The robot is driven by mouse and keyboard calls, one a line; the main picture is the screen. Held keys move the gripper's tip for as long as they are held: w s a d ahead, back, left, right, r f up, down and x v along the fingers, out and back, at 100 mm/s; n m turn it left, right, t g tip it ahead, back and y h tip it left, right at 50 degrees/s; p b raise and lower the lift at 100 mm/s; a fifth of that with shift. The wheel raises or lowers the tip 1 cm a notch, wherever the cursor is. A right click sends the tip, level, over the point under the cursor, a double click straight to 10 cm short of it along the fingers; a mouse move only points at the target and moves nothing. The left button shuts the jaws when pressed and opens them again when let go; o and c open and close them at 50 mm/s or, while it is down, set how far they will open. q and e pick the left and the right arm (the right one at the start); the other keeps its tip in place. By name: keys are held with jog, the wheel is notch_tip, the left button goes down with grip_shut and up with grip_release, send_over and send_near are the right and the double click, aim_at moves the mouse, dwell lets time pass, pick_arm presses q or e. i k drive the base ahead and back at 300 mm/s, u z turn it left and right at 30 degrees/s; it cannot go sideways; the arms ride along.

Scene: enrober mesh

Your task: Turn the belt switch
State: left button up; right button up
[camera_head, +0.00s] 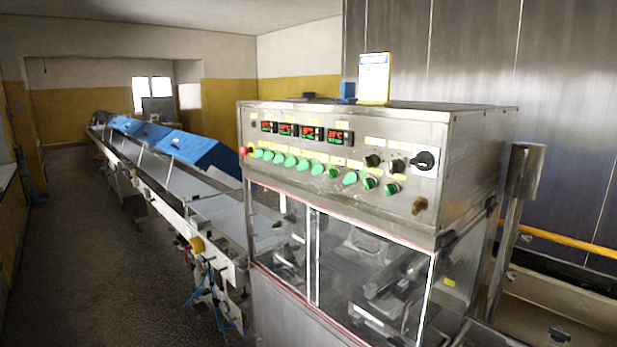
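The control panel (330,165) is the slanted steel front of a machine cabinet in the middle of the view. It carries a row of green knobs (290,161), black rotary knobs (397,166) and a larger black switch (424,161) at its right end. A red button (243,151) sits at the left end, and a brass-coloured knob (419,205) sits low on the right. The labels are too small to read, so I cannot tell which one is the belt switch. Neither of my grippers shows.
A long conveyor (195,200) with blue covers (185,145) runs back to the left. Clear panels (365,265) close the cabinet below the controls. A steel post (515,230) and a yellow rail (565,243) stand at right. The floor (90,270) at left is free.

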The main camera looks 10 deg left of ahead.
aim_at(317, 168)
jog(key=u, duration=0.15)
jog(key=k, duration=0.3)
jog(key=z, duration=0.75)
jog(key=i, duration=0.85)
jog(key=u, duration=0.6)
